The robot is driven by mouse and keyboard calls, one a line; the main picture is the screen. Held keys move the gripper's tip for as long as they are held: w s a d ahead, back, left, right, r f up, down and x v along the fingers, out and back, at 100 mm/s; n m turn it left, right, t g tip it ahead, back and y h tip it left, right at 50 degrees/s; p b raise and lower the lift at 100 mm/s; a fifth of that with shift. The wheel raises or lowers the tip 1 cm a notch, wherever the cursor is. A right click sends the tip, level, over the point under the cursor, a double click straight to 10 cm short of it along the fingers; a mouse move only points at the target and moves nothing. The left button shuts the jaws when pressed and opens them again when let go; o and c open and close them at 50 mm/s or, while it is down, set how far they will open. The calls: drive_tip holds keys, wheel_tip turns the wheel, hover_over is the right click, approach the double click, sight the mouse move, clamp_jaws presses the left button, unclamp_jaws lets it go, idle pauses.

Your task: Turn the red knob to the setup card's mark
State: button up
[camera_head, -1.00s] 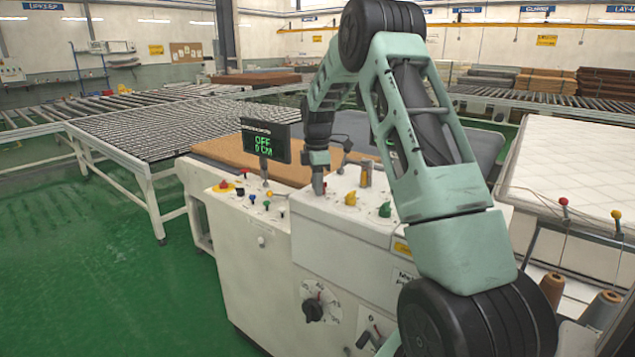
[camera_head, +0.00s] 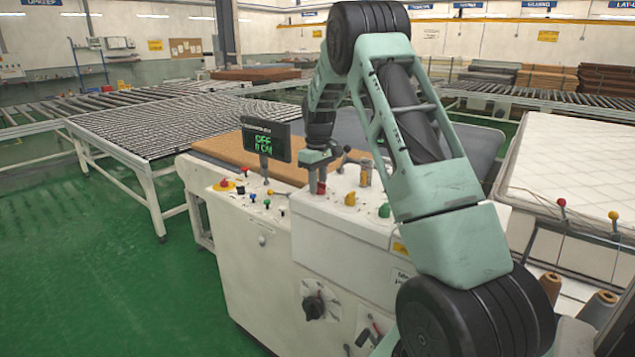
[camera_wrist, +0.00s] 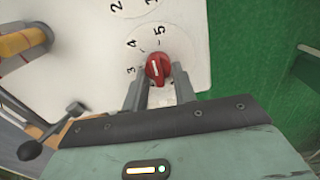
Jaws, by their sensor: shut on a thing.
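The red knob (camera_wrist: 158,69) sits on a white dial plate (camera_wrist: 192,52) between the two fingertips of my gripper (camera_wrist: 159,84) in the wrist view. My gripper is shut on it. A white line on the knob points up and slightly left, roughly between the printed 4 and 5; a 3 shows at lower left. In the head view, my gripper (camera_head: 320,180) is on the top of the white machine (camera_head: 265,285), with a bit of red showing below it.
A yellow knob (camera_head: 350,199) and a green knob (camera_head: 384,210) stand to the right of my gripper. A display (camera_head: 266,140) with green text stands to its left. A black dial (camera_head: 313,307) is on the machine front.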

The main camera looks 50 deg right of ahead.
drive_tip(key=shift+d+m, duration=0.15)
drive_tip(key=shift+m, duration=1.45)
drive_tip(key=o, duration=1)
drive_tip(key=shift+r, duration=0.15)
wheel_tip(320, 180, up, 17)
drive_tip(key=b, duration=0.2)
drive_tip(key=shift+b, duration=0.35)
drive_tip(key=shift+r, duration=0.1)
